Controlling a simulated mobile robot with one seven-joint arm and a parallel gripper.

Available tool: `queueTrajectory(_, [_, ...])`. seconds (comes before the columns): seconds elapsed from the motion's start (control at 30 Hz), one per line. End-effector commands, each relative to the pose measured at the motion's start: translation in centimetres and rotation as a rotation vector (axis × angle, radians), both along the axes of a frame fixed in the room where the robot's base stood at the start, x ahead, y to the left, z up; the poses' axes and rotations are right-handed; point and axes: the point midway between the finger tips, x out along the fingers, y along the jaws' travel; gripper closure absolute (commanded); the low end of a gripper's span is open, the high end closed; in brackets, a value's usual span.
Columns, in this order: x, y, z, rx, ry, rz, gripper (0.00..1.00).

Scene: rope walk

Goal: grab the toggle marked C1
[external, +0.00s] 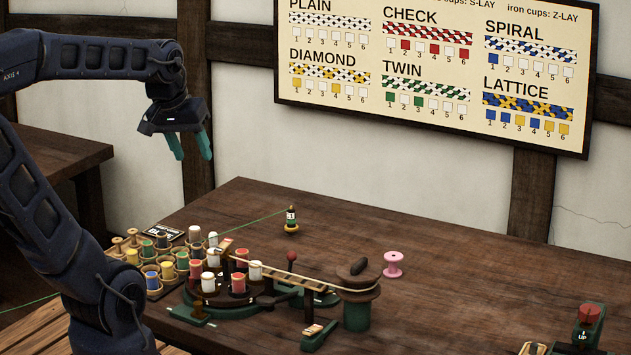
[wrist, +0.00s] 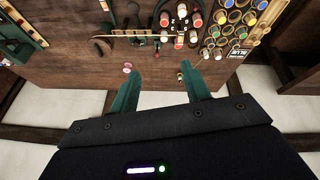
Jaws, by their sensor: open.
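A small upright toggle (external: 291,220) stands on the table behind the rope-making device, with a green line at its top. It has a pale label, dark and yellow bands and a tan base; I cannot read the label surely as C1. A small item that looks like it shows beside the right fingertip in the wrist view (wrist: 180,77). My gripper (external: 193,157) is open and empty, with green fingers pointing down. It is high above the table, to the upper left of the toggle in the external view. The fingers also show in the wrist view (wrist: 161,76).
Several bobbins stand in a wooden rack (external: 154,292) and on the round device (external: 222,298). A rope runs to a green-based capstan (external: 357,312). A pink spool (external: 393,264) stands right of the toggle. A pattern board (external: 436,72) hangs on the wall.

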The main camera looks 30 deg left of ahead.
Motion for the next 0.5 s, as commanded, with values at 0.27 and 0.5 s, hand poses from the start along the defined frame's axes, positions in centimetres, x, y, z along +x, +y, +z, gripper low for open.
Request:
queueTrajectory(0.27, [7.7,0.2,0.6,-0.172,0.04,0.293,0.53])
queueTrajectory(0.5, [14.5,0.8,0.0,-0.31,0.077,0.556,0.53])
